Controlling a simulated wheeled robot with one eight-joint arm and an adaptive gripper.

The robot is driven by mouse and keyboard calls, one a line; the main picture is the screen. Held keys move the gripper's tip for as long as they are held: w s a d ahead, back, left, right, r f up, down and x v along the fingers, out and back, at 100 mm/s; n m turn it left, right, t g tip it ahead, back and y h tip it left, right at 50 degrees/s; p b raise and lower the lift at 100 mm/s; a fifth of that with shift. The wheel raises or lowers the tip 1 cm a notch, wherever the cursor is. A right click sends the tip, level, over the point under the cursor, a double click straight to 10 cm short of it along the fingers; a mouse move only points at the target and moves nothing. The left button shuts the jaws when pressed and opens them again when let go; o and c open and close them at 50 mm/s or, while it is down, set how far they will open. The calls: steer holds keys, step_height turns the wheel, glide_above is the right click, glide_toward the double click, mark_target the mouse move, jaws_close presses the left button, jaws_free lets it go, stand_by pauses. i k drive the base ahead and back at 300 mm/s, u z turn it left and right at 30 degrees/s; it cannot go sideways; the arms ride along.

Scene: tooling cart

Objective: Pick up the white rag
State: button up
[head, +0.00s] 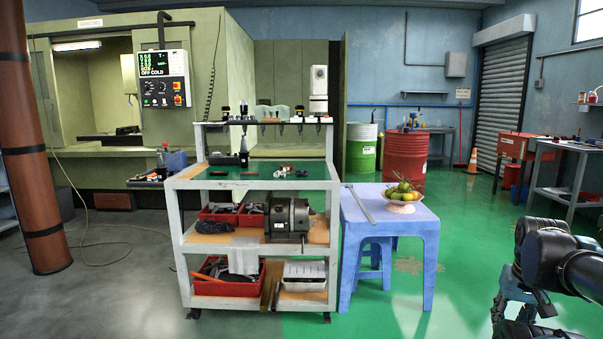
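A white rag (243,260) hangs in the lower part of the tooling cart (184,252). It drapes over the front of a red bin (205,287) on the bottom shelf, and its upper end lies near the dark motor on the middle shelf. My black arm shows at the right edge. What seems to be my gripper (508,300) is at its lower end, far to the right of the cart and apart from the rag. Its fingers are too unclear to tell whether they are open.
A grey motor (288,218) and red bins of parts sit on the middle shelf. A white tray (304,270) is right of the rag. A blue table (364,222) with a fruit bowl (402,206) stands against the cart's right side. The green floor (455,250) toward my arm is clear.

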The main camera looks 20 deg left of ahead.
mark_target(283, 173)
steer(key=u, duration=0.2)
steer(key=i, duration=1.1)
steer(key=u, duration=0.8)
steer(key=i, duration=0.8)
steer(key=u, duration=0.5)
